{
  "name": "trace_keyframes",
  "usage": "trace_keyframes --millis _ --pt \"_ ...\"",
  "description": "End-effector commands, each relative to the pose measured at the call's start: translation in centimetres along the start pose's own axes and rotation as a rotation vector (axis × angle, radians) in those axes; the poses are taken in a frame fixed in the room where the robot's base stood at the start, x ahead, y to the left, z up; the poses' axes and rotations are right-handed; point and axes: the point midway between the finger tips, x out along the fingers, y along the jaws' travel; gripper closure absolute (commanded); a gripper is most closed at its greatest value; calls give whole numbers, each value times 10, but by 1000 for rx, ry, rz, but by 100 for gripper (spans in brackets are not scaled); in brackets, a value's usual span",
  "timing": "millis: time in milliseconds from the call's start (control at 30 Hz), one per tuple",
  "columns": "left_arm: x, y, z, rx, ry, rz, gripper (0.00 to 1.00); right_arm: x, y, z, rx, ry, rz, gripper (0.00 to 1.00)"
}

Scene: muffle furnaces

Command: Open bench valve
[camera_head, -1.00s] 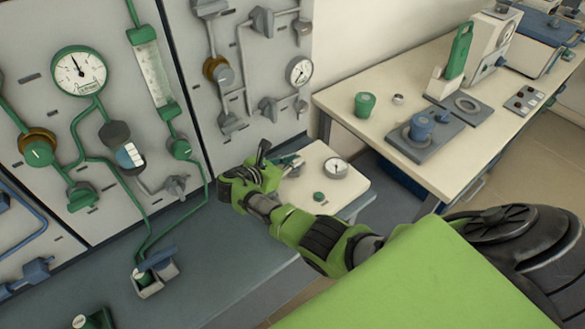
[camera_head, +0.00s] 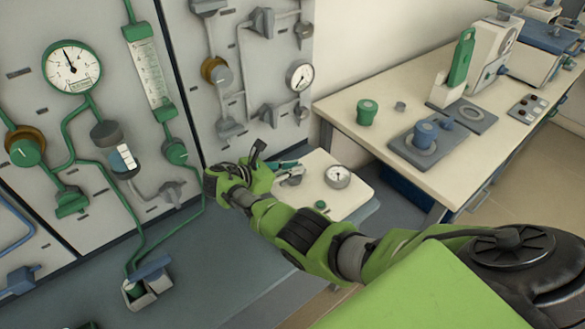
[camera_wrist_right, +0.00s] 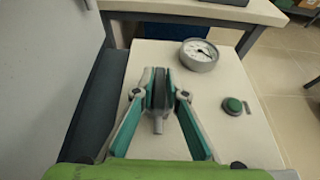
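My right gripper (camera_wrist_right: 159,84) is over the pale bench plate (camera_wrist_right: 225,115), with its two green-linked fingers close together. Its dark fingertips close on the narrow grey handle of the bench valve (camera_wrist_right: 158,124), whose lower end shows between them. Most of the valve is hidden by the fingertips. My left gripper is not in view.
A round gauge (camera_wrist_right: 199,54) and a green button (camera_wrist_right: 233,105) are on the plate, right of the gripper. A wall panel with green pipes and a large gauge (camera_head: 72,67) stands at the left. A cream table (camera_head: 385,90) holding lab items stands behind at the right.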

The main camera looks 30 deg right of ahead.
Motion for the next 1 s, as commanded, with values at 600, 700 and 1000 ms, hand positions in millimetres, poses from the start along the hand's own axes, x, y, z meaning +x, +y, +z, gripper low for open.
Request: trace_keyframes --millis 600,700,1000 --pt "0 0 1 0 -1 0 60 -28 1 -1 1 1 3 73" --pt "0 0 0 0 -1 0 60 -50 1 0 1 2 4 73" --pt "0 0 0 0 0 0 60 -106 1 0 0 1 2 73"
